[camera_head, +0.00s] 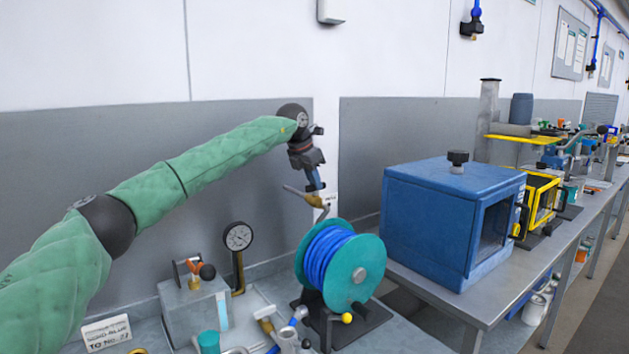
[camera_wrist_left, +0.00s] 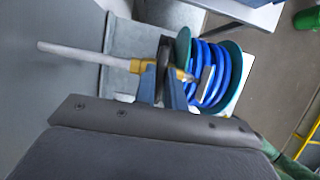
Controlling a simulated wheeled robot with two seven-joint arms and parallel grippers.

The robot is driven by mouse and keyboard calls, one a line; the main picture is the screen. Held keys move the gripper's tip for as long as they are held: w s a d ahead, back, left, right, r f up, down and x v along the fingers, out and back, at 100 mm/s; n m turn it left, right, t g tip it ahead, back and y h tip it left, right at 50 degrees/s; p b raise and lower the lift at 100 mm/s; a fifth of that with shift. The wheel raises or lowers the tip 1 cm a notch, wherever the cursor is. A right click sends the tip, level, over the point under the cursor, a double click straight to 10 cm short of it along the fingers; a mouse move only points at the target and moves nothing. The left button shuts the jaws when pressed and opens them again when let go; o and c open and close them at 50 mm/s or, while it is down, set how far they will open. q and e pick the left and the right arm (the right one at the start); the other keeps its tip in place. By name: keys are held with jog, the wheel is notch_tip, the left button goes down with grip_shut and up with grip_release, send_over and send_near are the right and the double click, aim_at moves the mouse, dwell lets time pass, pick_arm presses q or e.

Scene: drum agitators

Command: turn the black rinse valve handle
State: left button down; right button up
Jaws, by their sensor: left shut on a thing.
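The black rinse valve handle (camera_wrist_left: 163,66) shows in the left wrist view as a narrow dark bar beside a brass valve body on a pale pipe (camera_wrist_left: 80,54). My left gripper (camera_wrist_left: 162,92) reaches over it with blue fingers, one on each side, and is shut on it. In the head view my left gripper (camera_head: 316,184) points down at the brass valve (camera_head: 315,201), above the hose reel. The handle is mostly hidden there by the fingers. My right gripper is in neither view.
A teal reel with blue hose (camera_head: 327,258) stands just below the valve. A pressure gauge (camera_head: 238,237) and a grey box (camera_head: 195,312) are to the left. A large blue cabinet (camera_head: 430,220) stands on the bench to the right. A grey wall is behind.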

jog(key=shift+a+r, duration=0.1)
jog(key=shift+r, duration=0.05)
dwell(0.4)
pick_arm(q)
jog(key=c, duration=1.5)
grip_release()
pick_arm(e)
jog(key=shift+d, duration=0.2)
pick_arm(q)
jog(key=shift+o, duration=0.2)
jog(key=b+v, duration=0.1)
jog(key=v, duration=0.5)
jog(key=shift+a+r+b, duration=0.1)
jog(key=shift+a+b, duration=0.1)
jog(key=shift+b, duration=0.1)
jog(key=shift+s+a+r, duration=0.1)
jog(key=shift+a+r, duration=0.05)
jog(key=shift+r, duration=0.55)
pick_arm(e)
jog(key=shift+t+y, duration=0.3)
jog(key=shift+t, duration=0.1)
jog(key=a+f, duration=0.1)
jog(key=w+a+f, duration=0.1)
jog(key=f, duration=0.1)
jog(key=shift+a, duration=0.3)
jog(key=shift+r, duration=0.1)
